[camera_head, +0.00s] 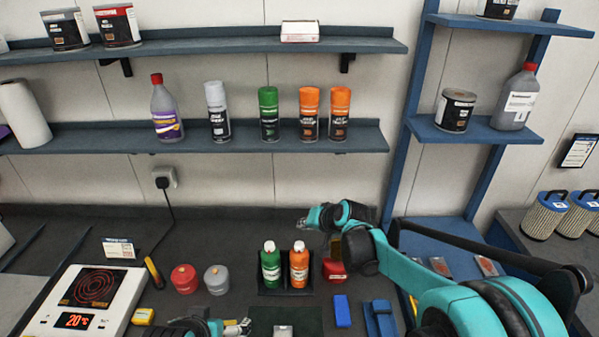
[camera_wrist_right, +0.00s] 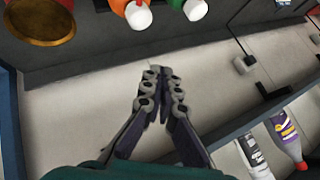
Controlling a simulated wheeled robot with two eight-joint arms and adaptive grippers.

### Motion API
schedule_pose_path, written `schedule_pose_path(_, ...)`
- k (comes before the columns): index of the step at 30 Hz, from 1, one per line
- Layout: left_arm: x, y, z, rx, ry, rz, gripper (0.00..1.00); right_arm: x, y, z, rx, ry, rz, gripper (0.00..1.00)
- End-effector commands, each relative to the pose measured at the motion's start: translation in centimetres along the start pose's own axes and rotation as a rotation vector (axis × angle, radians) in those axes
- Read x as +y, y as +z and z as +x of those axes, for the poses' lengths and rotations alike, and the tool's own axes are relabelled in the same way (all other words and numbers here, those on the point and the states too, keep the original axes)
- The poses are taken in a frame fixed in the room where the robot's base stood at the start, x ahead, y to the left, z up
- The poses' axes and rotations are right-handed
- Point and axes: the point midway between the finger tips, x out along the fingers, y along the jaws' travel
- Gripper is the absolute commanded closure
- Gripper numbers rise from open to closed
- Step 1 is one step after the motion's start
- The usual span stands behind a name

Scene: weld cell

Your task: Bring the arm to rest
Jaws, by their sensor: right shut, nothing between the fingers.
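My right arm comes in from the right in the head view. Its gripper (camera_head: 307,224) is raised in front of the wall, just behind and above the orange bottle, and points left. In the right wrist view its fingers (camera_wrist_right: 160,75) are together with nothing between them. My left gripper (camera_head: 240,326) shows only partly at the bottom edge of the head view, low over the bench; whether its fingers are open or shut is unclear.
A green bottle (camera_head: 271,267) and an orange bottle (camera_head: 299,268) stand in a black holder close to the right gripper. A red tin (camera_head: 334,270) is partly behind my arm. A hotplate (camera_head: 88,298) is at left. The lower shelf (camera_head: 90,142) holds spray cans.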

Motion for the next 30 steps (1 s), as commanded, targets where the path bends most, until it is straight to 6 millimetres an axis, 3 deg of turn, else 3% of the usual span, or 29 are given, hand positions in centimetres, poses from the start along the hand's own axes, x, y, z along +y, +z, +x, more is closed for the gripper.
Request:
schedule_pose_path(4, 0.0, 0.5, 0.7, 0.0, 0.0, 0.0, 0.0, 0.7, 0.7, -0.8, 0.002, 0.015, -0.011, 1.0)
schedule_pose_path(8, 0.0, 1.8, 2.5, 0.0, 0.0, 0.0, 0.0, 2.5, 3.0, -3.2, 0.006, 0.059, -0.043, 1.0)
schedule_pose_path(18, 0.0, 5.7, 7.9, 0.0, 0.0, 0.0, 0.0, 10.4, 13.4, -10.6, 0.01, 0.232, -0.164, 1.0)
schedule_pose_path(27, 0.0, 8.7, 12.1, 0.0, 0.0, 0.0, 0.0, 18.1, 24.0, -13.7, 0.003, 0.377, -0.26, 1.0)
schedule_pose_path(30, 0.0, 9.2, 12.9, 0.0, 0.0, 0.0, 0.0, 19.9, 26.3, -14.0, -0.001, 0.41, -0.281, 1.0)
